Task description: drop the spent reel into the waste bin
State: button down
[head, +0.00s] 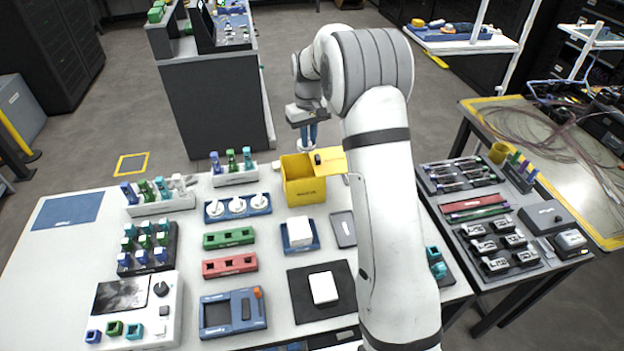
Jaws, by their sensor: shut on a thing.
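My gripper (308,134) shows in the head view above the back edge of the white table, with blue fingers pointing down. It is shut on a small white piece (309,149), which looks like the spent reel and is partly hidden behind the bin. The yellow waste bin (304,192) stands on the table just in front of and below the gripper. Its yellow lid or flap (330,163) stands out to the right, with a dark item at its left end. The held piece appears above and behind the bin's rim, apart from it as far as I can tell.
A blue holder (237,216) with several white reels stands left of the bin. A blue tray (300,246) with a white block is in front. A rack with blue and green pieces (233,179) stands at back left. My arm hides the table's right part.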

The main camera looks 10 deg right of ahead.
jog(key=shift+d+f+b, duration=0.1)
jog(key=shift+f+b, duration=0.55)
jog(key=shift+f, duration=0.8)
jog(key=shift+s, duration=0.1)
jog(key=c, duration=1.4)
grip_release()
jog(key=shift+o, duration=0.2)
jog(key=shift+r, duration=0.1)
notch_tip(320, 180, up, 7)
jog(key=shift+f+b, duration=0.1)
jog(key=shift+b, duration=0.25)
jog(key=shift+r, duration=0.45)
